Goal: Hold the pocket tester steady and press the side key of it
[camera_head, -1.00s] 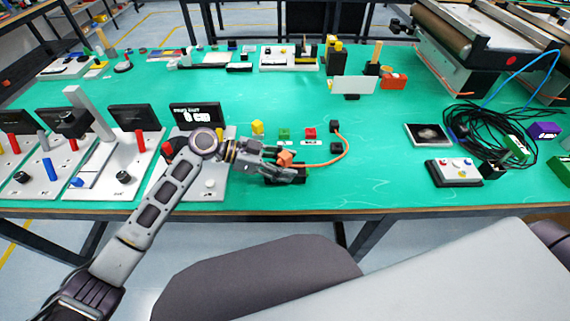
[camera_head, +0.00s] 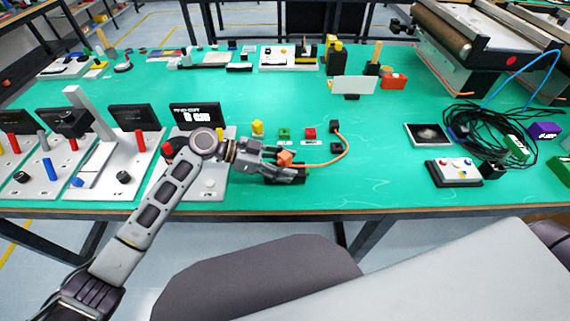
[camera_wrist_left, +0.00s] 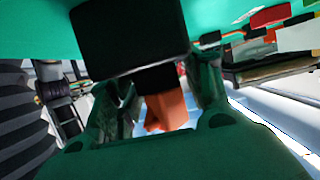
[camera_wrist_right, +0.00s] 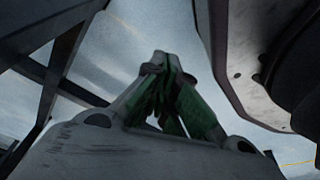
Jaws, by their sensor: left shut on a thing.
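The pocket tester (camera_head: 285,158) looks like a small orange body with dark parts, and an orange lead curves from it to the right. My left gripper (camera_head: 290,168) is shut on it, low over the front of the green table. In the left wrist view, the orange part (camera_wrist_left: 166,112) sits between the two fingers, with a black block (camera_wrist_left: 130,35) in front of it. I cannot make out the side key. My right gripper (camera_wrist_right: 163,65) shows only in its own wrist view, its fingers together with nothing seen between them, away from the tester.
Small black blocks (camera_head: 336,147) stand at the lead's end, near a red block (camera_head: 310,133) and a green block (camera_head: 284,134). Test stands with dark displays (camera_head: 195,115) are at left. A button box (camera_head: 454,172) and black cables (camera_head: 485,135) lie at right.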

